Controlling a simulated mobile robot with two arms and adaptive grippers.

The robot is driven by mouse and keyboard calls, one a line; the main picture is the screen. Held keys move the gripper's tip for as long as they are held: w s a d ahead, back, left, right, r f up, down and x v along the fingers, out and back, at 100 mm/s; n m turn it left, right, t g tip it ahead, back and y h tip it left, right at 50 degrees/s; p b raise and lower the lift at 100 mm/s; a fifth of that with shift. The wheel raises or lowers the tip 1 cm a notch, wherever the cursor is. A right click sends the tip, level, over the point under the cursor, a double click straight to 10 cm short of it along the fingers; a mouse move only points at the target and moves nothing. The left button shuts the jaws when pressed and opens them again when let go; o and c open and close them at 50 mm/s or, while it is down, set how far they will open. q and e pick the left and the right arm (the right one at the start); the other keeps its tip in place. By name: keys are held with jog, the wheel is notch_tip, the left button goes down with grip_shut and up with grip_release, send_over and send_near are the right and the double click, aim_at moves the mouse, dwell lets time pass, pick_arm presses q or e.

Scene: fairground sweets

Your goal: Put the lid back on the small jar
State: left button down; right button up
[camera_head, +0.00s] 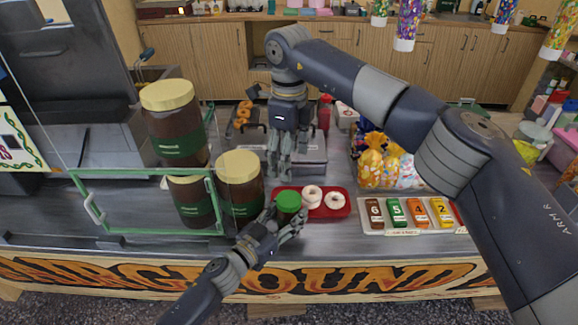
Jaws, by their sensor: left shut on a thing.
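The small jar (285,216) has a dark body and stands on the counter at the left end of a red tray. A green lid (288,199) shows at its top; I cannot tell whether it is seated fully. My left gripper (278,226) comes in from the front and is shut on the small jar, its fingers hiding much of the body. My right gripper (278,168) points down behind the jar, above the counter and apart from the lid. Whether its fingers are open or shut is unclear.
The red tray (322,212) holds white ring doughnuts. Large brown jars with cream lids (240,168) stand close on the left, behind a green-framed glass screen (145,172). Sweet bags (377,163) and a numbered price rack (405,229) stand right. The counter's front strip is clear.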

pick_arm(q)
jog(key=c, duration=0.7)
grip_release()
jog(key=v, duration=1.2)
jog(key=shift+a, duration=0.1)
